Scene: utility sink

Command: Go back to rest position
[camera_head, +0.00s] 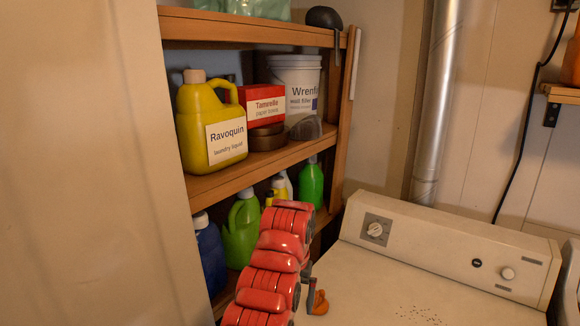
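A red, ribbed, segmented object (275,262) rises from the bottom edge in front of the lower shelf.
A wooden shelf (262,168) holds a yellow jug (208,105), a red box (262,97) and a white bucket (296,75). Green bottles (241,230) and a blue one (209,255) stand below. The washer (385,285) fills the lower right; its top is mostly clear.

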